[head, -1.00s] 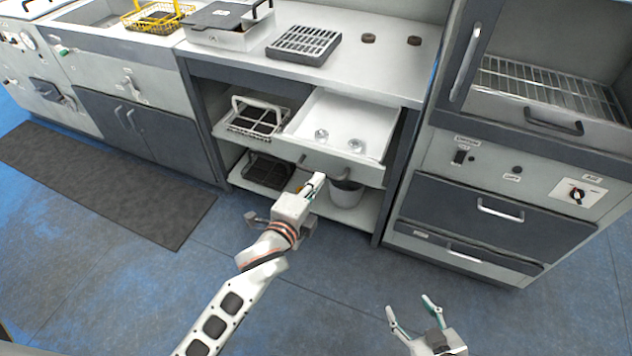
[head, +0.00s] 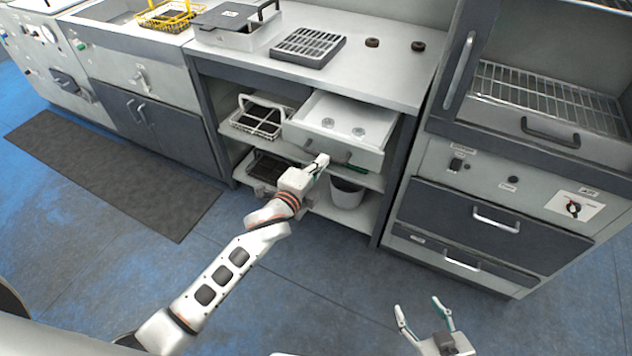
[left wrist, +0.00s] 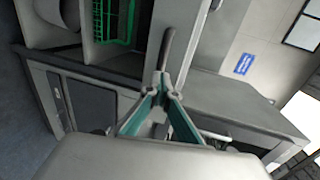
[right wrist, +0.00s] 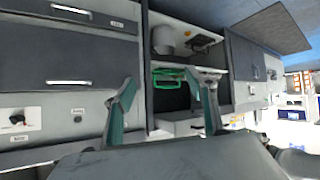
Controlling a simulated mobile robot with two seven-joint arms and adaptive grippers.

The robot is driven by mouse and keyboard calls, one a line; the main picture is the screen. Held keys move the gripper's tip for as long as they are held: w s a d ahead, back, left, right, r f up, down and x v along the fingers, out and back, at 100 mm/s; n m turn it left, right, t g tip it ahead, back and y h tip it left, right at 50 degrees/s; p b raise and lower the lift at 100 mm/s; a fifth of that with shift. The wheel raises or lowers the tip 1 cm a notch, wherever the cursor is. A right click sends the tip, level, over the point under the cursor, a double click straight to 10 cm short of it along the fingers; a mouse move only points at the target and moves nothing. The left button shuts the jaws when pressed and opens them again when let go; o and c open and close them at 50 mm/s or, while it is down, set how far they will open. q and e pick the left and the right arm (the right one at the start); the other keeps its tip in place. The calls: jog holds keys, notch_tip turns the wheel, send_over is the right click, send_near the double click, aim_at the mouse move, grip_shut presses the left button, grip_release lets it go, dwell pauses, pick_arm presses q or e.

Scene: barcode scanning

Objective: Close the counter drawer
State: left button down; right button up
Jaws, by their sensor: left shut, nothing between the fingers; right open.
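The counter drawer (head: 362,141) is a white tray under the worktop, partly pulled out, with two small round clear things inside. Its light grey front carries a dark handle. My left gripper (head: 321,160) is shut and empty, its tips at the drawer front near the handle. I cannot tell whether they touch it. In the left wrist view the closed fingertips (left wrist: 163,78) meet just below a dark bar. My right gripper (head: 420,306) is open and empty, low over the floor, well away from the drawer. Its spread fingers also show in the right wrist view (right wrist: 167,95).
Below the drawer, a shelf holds a grey bucket (head: 347,193). A white wire basket (head: 257,121) stands left of the drawer. The worktop (head: 390,75) carries a black rack (head: 308,47). An oven unit (head: 490,210) stands to the right.

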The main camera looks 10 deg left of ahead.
aim_at(346, 130)
pick_arm(q)
jog(key=r+b+x, duration=0.1)
jog(key=x, duration=0.4)
jog(key=b+x, duration=0.2)
jog(key=x, duration=0.4)
jog(key=r+b+x, duration=0.1)
jog(key=x, duration=0.4)
jog(key=shift+w+d+r+b, duration=0.1)
jog(key=shift+w+r+b, duration=0.2)
jog(key=shift+w, duration=0.35)
jog(key=shift+w+d+r, duration=0.1)
jog(key=shift+w+d, duration=0.1)
jog(key=shift+w, duration=0.25)
jog(key=shift+w+r, duration=0.1)
jog(key=shift+r, duration=0.15)
jog(key=shift+r, duration=0.15)
